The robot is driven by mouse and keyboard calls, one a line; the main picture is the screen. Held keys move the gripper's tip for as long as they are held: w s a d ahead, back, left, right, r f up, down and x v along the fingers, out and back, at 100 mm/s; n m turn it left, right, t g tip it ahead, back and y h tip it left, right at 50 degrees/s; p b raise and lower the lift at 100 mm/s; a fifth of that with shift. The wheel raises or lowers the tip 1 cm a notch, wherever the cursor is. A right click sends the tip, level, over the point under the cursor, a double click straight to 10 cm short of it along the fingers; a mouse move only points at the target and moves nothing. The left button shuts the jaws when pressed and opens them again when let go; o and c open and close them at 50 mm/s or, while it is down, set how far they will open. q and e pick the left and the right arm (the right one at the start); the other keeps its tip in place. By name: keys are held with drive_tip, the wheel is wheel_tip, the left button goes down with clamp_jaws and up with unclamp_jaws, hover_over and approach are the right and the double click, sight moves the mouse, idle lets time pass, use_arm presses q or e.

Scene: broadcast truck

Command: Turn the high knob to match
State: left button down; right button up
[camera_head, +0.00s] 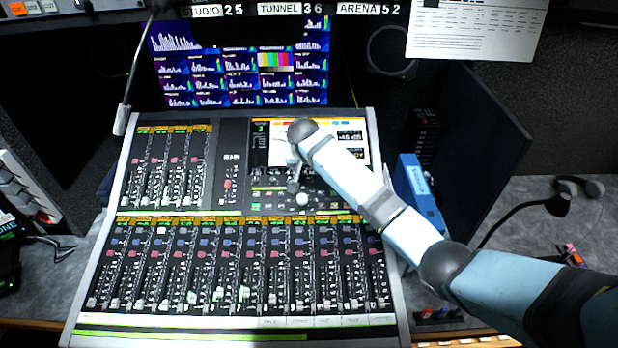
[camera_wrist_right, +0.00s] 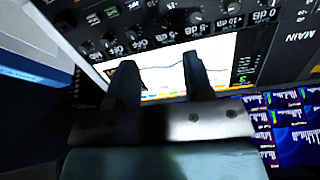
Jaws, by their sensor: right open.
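The mixing console (camera_head: 228,215) has a lit screen (camera_head: 345,152) with a row of small dark knobs just below it. In the right wrist view the knobs (camera_wrist_right: 195,17) run along the edge of the screen (camera_wrist_right: 170,60), which shows a curve. Values in dB are printed or displayed by them; I cannot tell which one is the high knob. My right gripper (camera_head: 294,186) is over the knob row, partly hidden by its own wrist. Its two dark fingers (camera_wrist_right: 158,62) are apart with nothing between them, appearing over the screen and short of the knobs. My left gripper is not in view.
Several faders (camera_head: 230,270) fill the console's lower part. A monitor wall (camera_head: 240,75) stands behind. A blue box (camera_head: 421,190) stands right of the console, near my right arm. A dark gooseneck lamp (camera_head: 520,208) and headphones (camera_head: 578,187) are on the grey desk at the right.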

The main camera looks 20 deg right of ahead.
sight(309, 179)
drive_tip(key=shift+m, duration=0.3)
drive_tip(key=x, duration=0.4)
drive_tip(key=w+x, duration=0.1)
drive_tip(key=x, duration=0.3)
drive_tip(key=w+r+x, duration=0.1)
drive_tip(key=x, duration=0.4)
drive_tip(key=shift+w+d+f, duration=0.1)
drive_tip(key=shift+d+f, duration=0.05)
drive_tip(key=shift+d, duration=0.25)
clamp_jaws()
